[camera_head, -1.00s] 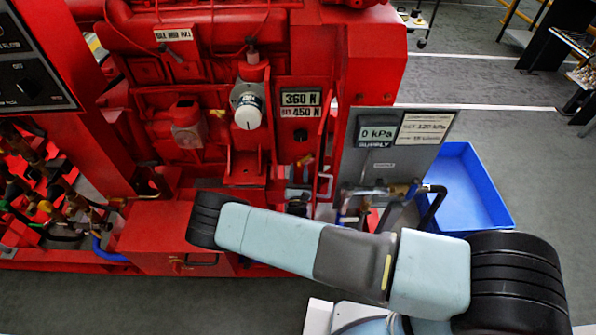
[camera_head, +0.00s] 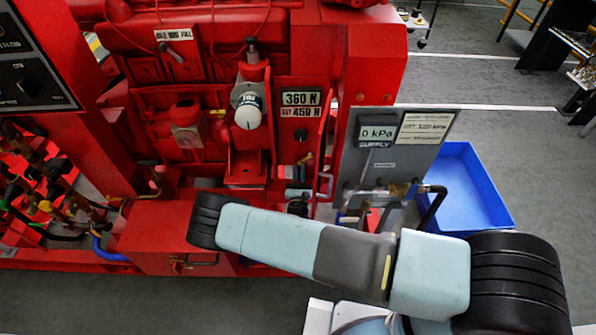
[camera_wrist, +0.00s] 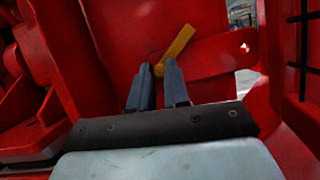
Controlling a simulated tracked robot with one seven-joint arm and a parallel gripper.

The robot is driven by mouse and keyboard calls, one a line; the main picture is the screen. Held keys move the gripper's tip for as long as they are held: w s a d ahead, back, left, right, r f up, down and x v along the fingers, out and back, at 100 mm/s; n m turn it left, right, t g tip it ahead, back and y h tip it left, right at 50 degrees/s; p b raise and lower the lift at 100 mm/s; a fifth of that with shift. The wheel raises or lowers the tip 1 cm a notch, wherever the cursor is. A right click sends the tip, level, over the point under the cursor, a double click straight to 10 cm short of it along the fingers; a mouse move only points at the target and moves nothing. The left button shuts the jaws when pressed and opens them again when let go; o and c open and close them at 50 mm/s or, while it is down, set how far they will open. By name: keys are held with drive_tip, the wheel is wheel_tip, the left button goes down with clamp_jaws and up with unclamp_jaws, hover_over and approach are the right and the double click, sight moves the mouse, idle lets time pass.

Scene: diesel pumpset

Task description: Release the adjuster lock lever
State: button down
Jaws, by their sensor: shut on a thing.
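In the wrist view a short yellow lever (camera_wrist: 180,43), which looks to be the adjuster lock lever, slants up to the right in front of a red strap (camera_wrist: 222,54) with a hole near its right end. My gripper (camera_wrist: 159,69) has its two dark fingers on either side of the lever's lower end and is shut on it. The fingertips hide part of that end and its pivot. In the head view my arm covers the lower middle of the machine, and neither the gripper nor the lever can be made out.
Red machine walls close in around the gripper, with a dark-barred guard (camera_wrist: 303,55) at the right. In the head view are a 360 N readout (camera_head: 300,98), a white-capped gauge (camera_head: 248,112), a grey supply panel (camera_head: 385,150) and a blue tray (camera_head: 470,190). Grey floor lies open in front.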

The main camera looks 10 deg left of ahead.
drive_tip(key=shift+d+f+n+y, duration=0.25)
drive_tip(key=shift+n+y, duration=0.35)
drive_tip(key=shift+n, duration=0.3)
drive_tip(key=c, duration=1.1)
unclamp_jaws()
